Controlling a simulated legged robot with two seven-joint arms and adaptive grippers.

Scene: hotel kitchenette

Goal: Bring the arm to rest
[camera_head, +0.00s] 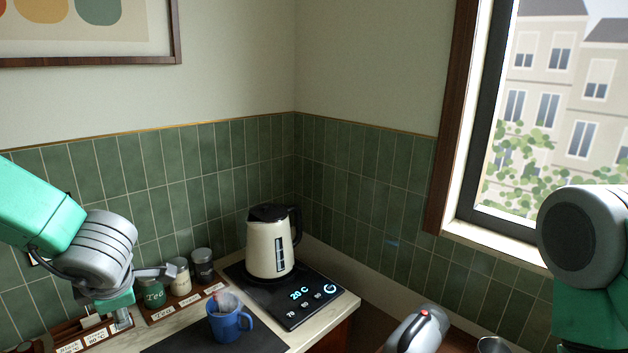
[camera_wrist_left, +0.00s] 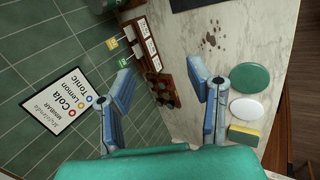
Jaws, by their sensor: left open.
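My left arm comes in from the left in the head view. Its gripper (camera_head: 145,295) is over the counter, in front of the green tea jar (camera_head: 152,292). In the left wrist view the two blue-grey fingers of my left gripper (camera_wrist_left: 161,80) stand wide apart with nothing between them. A wooden rack (camera_wrist_left: 163,88) shows beyond the fingers.
A cream kettle (camera_head: 270,250) stands on a black heating plate (camera_head: 293,303). A blue mug (camera_head: 230,325) stands in front. A sponge (camera_wrist_left: 244,133), a green disc (camera_wrist_left: 250,78) and a white disc (camera_wrist_left: 246,110) lie on the counter. A drinks sign (camera_wrist_left: 58,102) is on the tiles.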

